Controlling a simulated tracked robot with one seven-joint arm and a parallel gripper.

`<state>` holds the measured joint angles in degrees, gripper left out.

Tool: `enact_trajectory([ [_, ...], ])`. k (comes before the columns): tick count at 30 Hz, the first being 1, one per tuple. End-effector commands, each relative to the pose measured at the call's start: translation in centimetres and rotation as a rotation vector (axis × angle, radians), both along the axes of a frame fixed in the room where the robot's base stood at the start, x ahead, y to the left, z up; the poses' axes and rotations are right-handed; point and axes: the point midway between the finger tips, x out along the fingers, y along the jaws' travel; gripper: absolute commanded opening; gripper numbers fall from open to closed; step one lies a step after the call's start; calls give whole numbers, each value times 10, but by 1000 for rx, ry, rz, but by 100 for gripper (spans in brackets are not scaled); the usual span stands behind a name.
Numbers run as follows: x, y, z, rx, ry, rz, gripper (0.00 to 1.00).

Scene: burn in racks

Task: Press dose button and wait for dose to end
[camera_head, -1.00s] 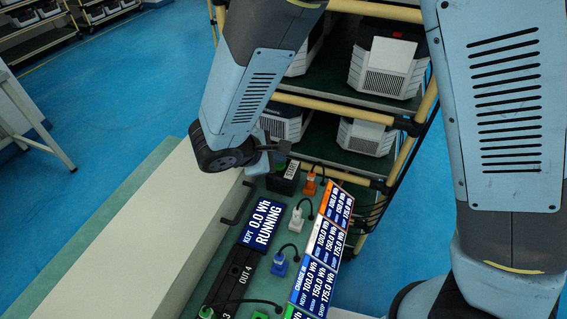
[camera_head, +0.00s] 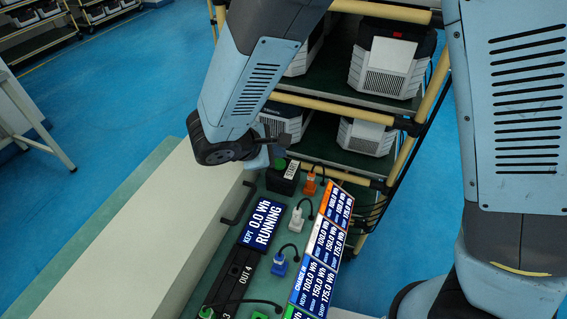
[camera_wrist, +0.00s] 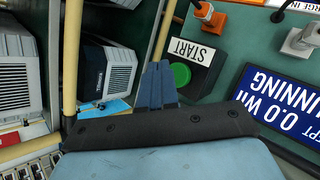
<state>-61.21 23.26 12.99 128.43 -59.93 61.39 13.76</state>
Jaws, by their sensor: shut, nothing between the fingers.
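The green dose button (camera_wrist: 180,74) sits on a black box labelled START (camera_wrist: 197,52) in the wrist view. In the head view the black box (camera_head: 284,178) is at the top end of the green panel, partly behind my wrist. My gripper (camera_wrist: 158,78) is shut and empty, just left of the button in the wrist view; I cannot tell whether it touches it. In the head view the fingers are mostly hidden by my wrist. The display (camera_head: 264,222) reads KEPT 0.0 Wh RUNNING.
Orange, white and blue plugs with cables (camera_head: 297,219) stand beside the display. Charge labels (camera_head: 322,243) run along the panel's right. A yellow-framed rack (camera_head: 396,165) with white-grey units is behind. A pale bench (camera_head: 130,245) lies left, with open blue floor beyond.

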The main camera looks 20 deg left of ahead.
Motion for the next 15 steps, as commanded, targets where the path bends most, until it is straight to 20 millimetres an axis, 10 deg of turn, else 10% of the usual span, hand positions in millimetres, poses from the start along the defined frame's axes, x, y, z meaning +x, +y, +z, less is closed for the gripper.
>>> enact_trajectory([
  [15,0,0,41,2,-1,0,0],
])
